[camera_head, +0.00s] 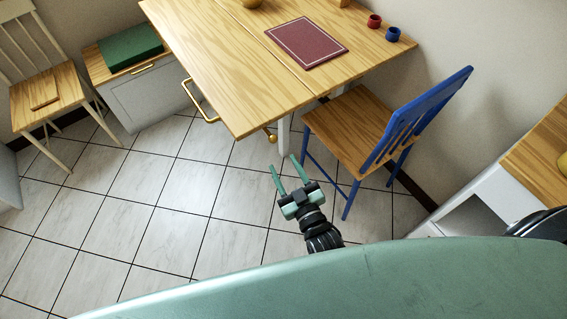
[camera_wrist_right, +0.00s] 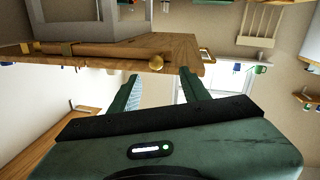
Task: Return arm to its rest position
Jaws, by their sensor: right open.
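My right gripper (camera_head: 288,174) shows in the head view above the tiled floor, in front of the wooden table and left of the blue chair. Its two green fingers are spread apart with nothing between them. In the right wrist view the fingers of the same gripper (camera_wrist_right: 160,92) stand apart, and the table edge with a brass knob lies beyond them. My left gripper is not in either view.
The wooden table (camera_head: 222,62) bears a dark red mat (camera_head: 306,43), a red cup (camera_head: 374,21) and a blue cup (camera_head: 393,34). A blue-backed chair (camera_head: 350,122) stands close right of the gripper. A white cabinet (camera_head: 480,205) is at right.

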